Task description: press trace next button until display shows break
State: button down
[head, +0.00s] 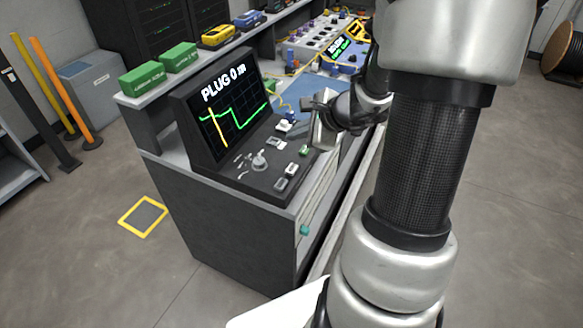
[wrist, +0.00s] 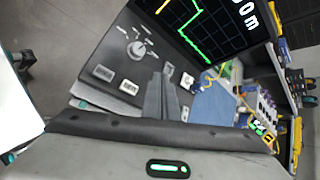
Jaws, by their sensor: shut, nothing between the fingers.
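The display (head: 232,108) stands tilted on the console at the bench's near end. It reads "PLUG 0" with a small unit after it, above a green trace and an orange line. It also shows, partly cut off, in the wrist view (wrist: 215,30). The sloped control panel (head: 240,178) below it carries a knob (head: 259,160) and several small buttons, including a pale pair (head: 291,168) near its front right edge. The button labels are too small to read, so I cannot tell which is trace next. My gripper (wrist: 160,78) is shut and empty, over the panel's right part; contact is unclear.
Green boxes (head: 142,79) and yellow and blue instruments stand on the shelf behind the display. A blue mat (head: 318,92) and more equipment lie farther along the bench. The floor left of the bench is clear around a yellow-framed mark (head: 143,216).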

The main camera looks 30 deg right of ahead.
jog(key=b, duration=0.6)
send_over(295, 173)
notch_tip(295, 173, down, 7)
jog(key=shift+w+f, duration=0.1)
jog(key=shift+f, duration=0.1)
jog(key=shift+d+f+b, duration=0.1)
jog(key=shift+f+b, duration=0.5)
jog(key=shift+f, duration=0.1)
jog(key=shift+f, duration=0.1)
dwell(0.9)
jog(key=shift+f+b, duration=0.35)
jog(key=shift+b, duration=0.25)
jog(key=shift+f+b, duration=0.4)
jog(key=shift+b, duration=0.15)
dwell(0.5)
jog(key=shift+r, duration=0.1)
jog(key=shift+r+p, duration=0.65)
jog(key=shift+r, duration=0.15)
